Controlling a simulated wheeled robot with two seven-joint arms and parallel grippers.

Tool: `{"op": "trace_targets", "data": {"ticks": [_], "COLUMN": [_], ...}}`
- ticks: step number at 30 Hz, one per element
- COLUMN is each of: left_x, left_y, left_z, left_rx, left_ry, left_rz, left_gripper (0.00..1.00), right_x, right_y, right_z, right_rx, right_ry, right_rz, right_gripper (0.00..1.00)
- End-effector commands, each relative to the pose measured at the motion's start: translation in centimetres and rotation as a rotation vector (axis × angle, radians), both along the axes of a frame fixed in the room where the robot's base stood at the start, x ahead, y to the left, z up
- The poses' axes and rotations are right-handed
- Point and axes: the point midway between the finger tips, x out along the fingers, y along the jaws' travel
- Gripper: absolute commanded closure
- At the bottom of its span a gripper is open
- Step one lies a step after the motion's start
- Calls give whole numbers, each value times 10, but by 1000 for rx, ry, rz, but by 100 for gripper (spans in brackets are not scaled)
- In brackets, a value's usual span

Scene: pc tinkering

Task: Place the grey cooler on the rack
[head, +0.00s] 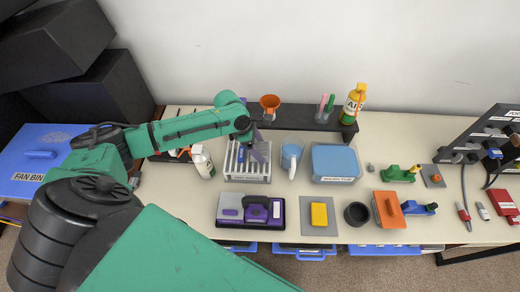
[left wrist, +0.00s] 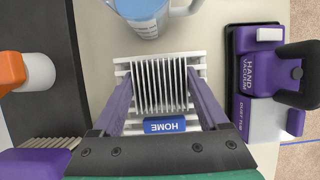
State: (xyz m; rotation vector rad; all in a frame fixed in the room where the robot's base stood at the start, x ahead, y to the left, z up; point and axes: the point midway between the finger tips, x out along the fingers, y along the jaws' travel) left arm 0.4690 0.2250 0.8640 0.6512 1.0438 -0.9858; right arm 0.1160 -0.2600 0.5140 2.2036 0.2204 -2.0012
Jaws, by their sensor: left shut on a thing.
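The grey cooler (left wrist: 158,84), a block of upright thin fins, sits between the purple fingers of my left gripper (left wrist: 158,76) in the left wrist view. The gripper is shut on it. The pale rack (head: 248,179) stands on the table left of centre in the head view, below my left gripper (head: 257,148). In the left wrist view the rack (left wrist: 196,61) shows around the cooler's edges, so the cooler is over it. I cannot tell whether the cooler touches the rack. A blue HOME label (left wrist: 172,126) shows at the near side. My right gripper is out of view.
A blue mug (head: 291,158) stands close right of the rack. A purple hand vacuum (head: 256,209) lies in front of it, and a white bottle (head: 202,162) stands left. A blue box (head: 336,162) is further right. A dark shelf (head: 300,122) runs behind.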

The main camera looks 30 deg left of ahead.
Motion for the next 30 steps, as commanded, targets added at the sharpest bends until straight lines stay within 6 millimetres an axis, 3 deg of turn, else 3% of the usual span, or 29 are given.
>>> {"op": "trace_targets", "data": {"ticks": [24,25,27,30], "left_x": [0,0,0,0], "left_y": [0,0,0,0], "left_z": [-10,-10,-10,-10], "left_rx": [0,0,1,0], "left_ry": [0,0,-1,0], "left_rz": [-1,-1,-1,-1], "left_gripper": [88,19,0,0], "right_x": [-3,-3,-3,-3], "right_y": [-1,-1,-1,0], "right_z": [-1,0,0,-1], "right_rx": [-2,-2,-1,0], "right_ry": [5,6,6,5], "right_rz": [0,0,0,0], "right_gripper": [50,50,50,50]}}
